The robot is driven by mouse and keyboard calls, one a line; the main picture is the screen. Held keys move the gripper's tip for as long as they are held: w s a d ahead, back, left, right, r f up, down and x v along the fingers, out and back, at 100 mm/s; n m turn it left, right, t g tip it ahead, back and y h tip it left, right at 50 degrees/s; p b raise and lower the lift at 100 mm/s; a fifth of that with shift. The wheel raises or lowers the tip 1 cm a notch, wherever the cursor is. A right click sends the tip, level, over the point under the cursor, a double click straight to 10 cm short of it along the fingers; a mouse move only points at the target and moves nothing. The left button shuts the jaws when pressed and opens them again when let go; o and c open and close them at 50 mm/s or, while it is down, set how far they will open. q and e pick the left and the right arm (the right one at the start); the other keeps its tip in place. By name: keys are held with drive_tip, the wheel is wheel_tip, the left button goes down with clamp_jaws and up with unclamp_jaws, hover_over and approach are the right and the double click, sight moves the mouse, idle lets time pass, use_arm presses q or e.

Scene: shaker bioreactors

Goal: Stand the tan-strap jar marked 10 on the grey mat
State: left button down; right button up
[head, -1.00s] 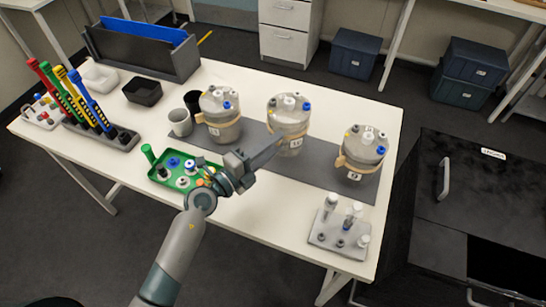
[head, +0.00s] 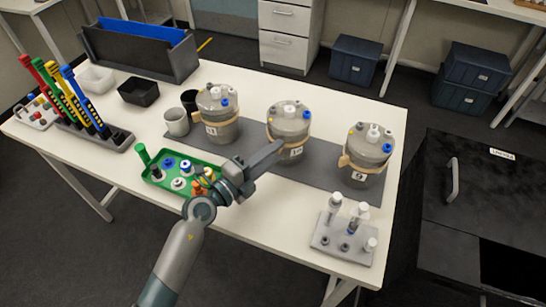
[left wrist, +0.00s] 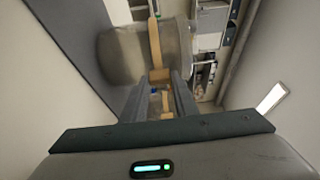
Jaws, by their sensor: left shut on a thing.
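The tan-strap jar (head: 290,117) in the middle of the head view is a grey cylinder with a lidded top, ports and a small front label; the label is too small to read surely. My left gripper (head: 280,149) is shut on the front of its tan strap. The jar is upright over the grey mat (head: 249,158), its base at or very near the surface; I cannot tell if it touches. In the left wrist view the jar (left wrist: 135,55) appears sideways, with the strap block (left wrist: 160,75) between the fingers (left wrist: 163,92). My right gripper is out of view.
Similar strapped jars stand on the mat to the left (head: 217,108) and right (head: 368,150). A green tray (head: 150,178) of small parts lies beside my left forearm. A rack (head: 340,243) with white-capped tubes stands front right.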

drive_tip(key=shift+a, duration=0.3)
use_arm(q)
drive_tip(key=c, duration=1.4)
unclamp_jaws()
drive_tip(key=shift+f, duration=0.1)
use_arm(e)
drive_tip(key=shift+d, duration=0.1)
use_arm(q)
drive_tip(key=b+v, duration=0.2)
drive_tip(key=v, duration=0.9)
drive_tip(key=shift+s+a, duration=0.4)
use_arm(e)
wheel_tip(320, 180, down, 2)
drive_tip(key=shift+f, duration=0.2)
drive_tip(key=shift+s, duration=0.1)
